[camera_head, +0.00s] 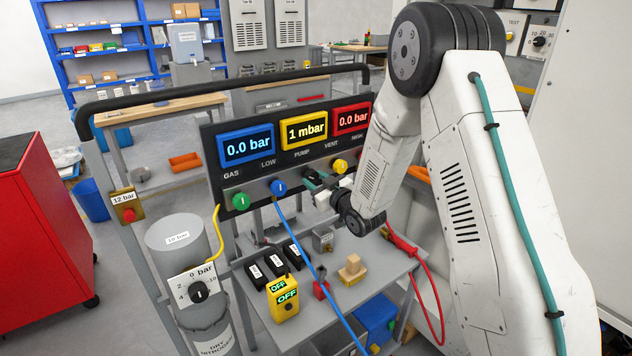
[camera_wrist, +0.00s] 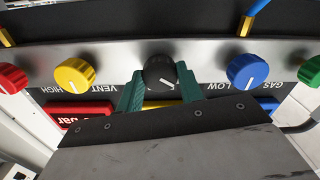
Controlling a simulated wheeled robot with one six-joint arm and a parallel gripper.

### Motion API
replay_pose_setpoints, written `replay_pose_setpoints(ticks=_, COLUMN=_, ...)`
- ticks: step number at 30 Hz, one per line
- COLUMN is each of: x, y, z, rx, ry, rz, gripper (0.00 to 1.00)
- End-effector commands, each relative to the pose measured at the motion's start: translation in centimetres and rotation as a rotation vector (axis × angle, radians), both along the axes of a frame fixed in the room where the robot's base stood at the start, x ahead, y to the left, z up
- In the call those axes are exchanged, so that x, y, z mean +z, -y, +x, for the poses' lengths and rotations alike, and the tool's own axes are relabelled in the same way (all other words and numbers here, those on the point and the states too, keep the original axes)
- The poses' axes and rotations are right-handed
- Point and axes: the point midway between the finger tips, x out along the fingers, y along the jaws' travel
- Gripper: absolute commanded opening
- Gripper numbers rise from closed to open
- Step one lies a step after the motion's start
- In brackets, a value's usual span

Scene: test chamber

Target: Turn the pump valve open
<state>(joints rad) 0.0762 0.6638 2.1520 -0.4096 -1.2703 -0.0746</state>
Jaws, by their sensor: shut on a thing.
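The pump valve is a black round knob (camera_wrist: 160,76) with a white pointer line, in the middle of the knob row in the wrist view. The line slants to the lower right there. My gripper (camera_wrist: 158,88) has its teal fingers on either side of the knob, shut on it. In the head view my gripper (camera_head: 320,181) reaches the panel (camera_head: 215,170) below the PUMP label, and its fingers largely hide the knob. The yellow display (camera_head: 303,132) reads 1 mbar.
Close beside the black knob are a yellow vent knob (camera_wrist: 75,77) and a blue knob (camera_wrist: 247,69). A red knob (camera_wrist: 11,78) and a green knob (camera_wrist: 310,72) sit at the ends. A blue hose (camera_head: 306,262) hangs before the cart shelf. A gas cylinder (camera_head: 176,245) stands left.

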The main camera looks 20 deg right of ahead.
Motion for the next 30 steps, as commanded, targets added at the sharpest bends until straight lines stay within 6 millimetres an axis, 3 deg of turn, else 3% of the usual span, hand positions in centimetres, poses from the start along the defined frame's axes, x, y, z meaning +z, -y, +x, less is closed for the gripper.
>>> replay_pose_setpoints(ticks=15, x=0.00, y=0.01, z=-0.02, rx=0.001, ry=0.133, rz=-0.410, gripper=0.14)
replay_pose_setpoints(ticks=30, x=-0.01, y=0.00, z=-0.03, rx=0.002, ry=0.183, rz=-0.566, gripper=0.14)
